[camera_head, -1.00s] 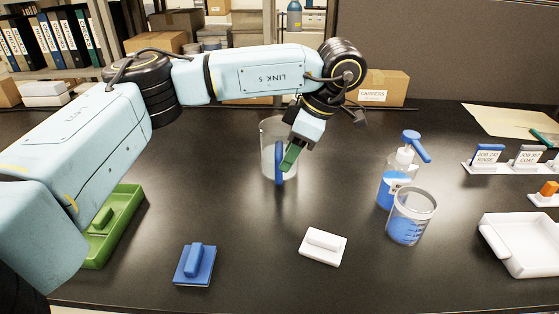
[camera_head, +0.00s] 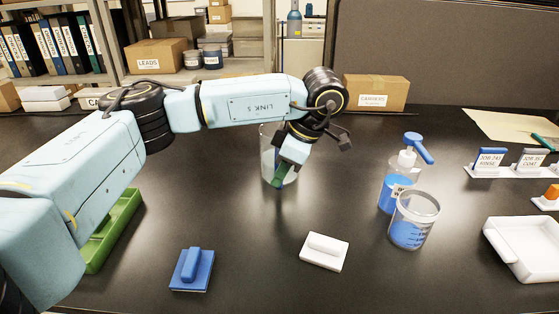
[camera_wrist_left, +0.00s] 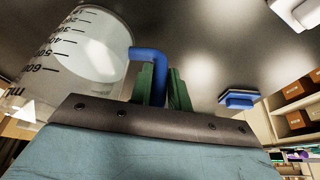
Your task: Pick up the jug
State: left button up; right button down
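The jug is a clear, graduated vessel (camera_head: 268,150) with a blue handle, upright on the dark table in the middle of the head view. Its clear body (camera_wrist_left: 85,50) and blue handle (camera_wrist_left: 158,70) also show in the left wrist view. My left gripper (camera_head: 280,180) is at the handle, with its green fingers (camera_wrist_left: 163,90) one on each side of it. Little gap shows between fingers and handle; I cannot tell whether they press on it. In the head view the gripper hides most of the handle. My right gripper is not in view.
To the right stand a blue-topped pump bottle (camera_head: 393,190) and a beaker of blue liquid (camera_head: 410,222). A blue block (camera_head: 192,268) and a white block (camera_head: 324,252) lie in front. A green tray (camera_head: 117,228) is left, a white tray (camera_head: 520,262) right.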

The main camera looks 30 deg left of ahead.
pick_arm(q)
grip_shut()
